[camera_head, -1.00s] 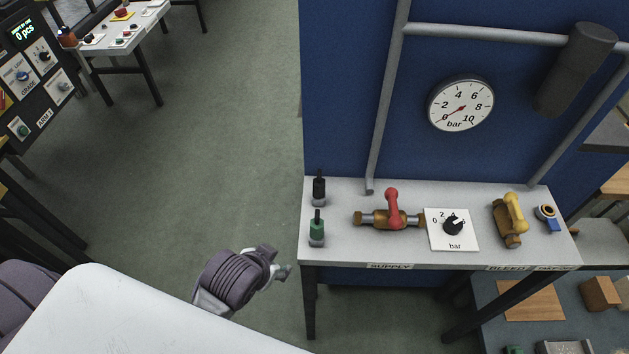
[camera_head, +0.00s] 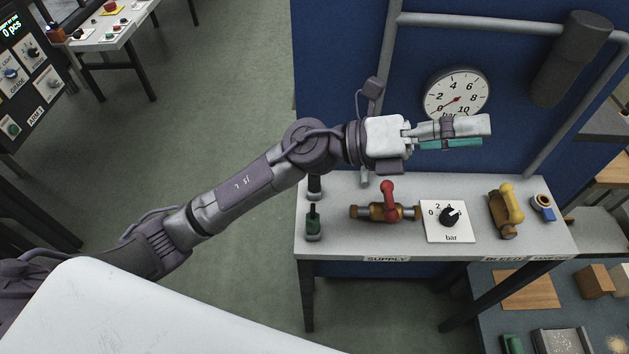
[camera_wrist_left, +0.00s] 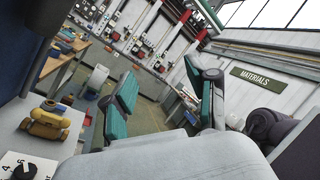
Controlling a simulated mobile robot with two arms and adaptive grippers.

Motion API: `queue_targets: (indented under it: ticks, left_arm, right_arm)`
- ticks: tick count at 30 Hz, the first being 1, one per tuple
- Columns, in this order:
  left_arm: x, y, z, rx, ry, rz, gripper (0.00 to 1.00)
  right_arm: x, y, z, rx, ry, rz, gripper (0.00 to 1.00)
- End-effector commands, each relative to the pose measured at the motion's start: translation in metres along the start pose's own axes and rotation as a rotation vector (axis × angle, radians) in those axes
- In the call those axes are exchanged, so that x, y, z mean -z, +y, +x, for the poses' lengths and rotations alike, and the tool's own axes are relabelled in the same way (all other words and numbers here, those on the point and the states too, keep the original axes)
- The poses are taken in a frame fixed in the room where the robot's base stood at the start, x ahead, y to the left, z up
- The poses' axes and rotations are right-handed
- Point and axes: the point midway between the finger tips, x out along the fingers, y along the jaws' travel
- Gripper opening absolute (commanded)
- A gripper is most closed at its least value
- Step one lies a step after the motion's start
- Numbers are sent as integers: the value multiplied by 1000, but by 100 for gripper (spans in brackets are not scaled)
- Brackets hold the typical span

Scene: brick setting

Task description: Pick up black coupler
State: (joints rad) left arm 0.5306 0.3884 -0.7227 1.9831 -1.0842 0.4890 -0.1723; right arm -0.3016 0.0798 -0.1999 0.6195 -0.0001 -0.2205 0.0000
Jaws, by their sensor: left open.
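The black coupler (camera_head: 314,188) stands upright at the left back of the white bench (camera_head: 350,246). Its top is hidden behind my left arm in the head view. The black coupler does not show there.
A gauge (camera_head: 456,92) and a grey pipe frame (camera_head: 387,85) rise behind, against a blue panel.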

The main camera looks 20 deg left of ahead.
Motion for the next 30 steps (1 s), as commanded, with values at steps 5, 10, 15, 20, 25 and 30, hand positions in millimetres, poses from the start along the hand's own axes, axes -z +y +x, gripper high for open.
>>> queue_targets:
  ticks: [5, 10, 15, 20, 25, 30]
  left_arm:
    - [53, 58, -26, -221, 647, 371, 58]
    - [29, 117, -123, -569, 1193, 562, 58]
    - [-28, 123, -207, -886, 1521, 578, 58]
    - [-53, 116, -241, -1018, 1634, 551, 58]
    - [-42, 132, -251, -1029, 1647, 541, 58]
    - [-23, 158, -262, -1026, 1645, 543, 58]
  right_arm:
    - [0, 0, 0, -1, 0, 0, 0]
    - [0, 1, 0, -1, 1, 0, 0]
    - [1, 1, 0, -1, 2, 0, 0]
    - [2, 1, -1, -1, 3, 0, 0]
    - [3, 1, -9, -1, 3, 0, 0]
    - [4, 1, -19, -1, 3, 0, 0]
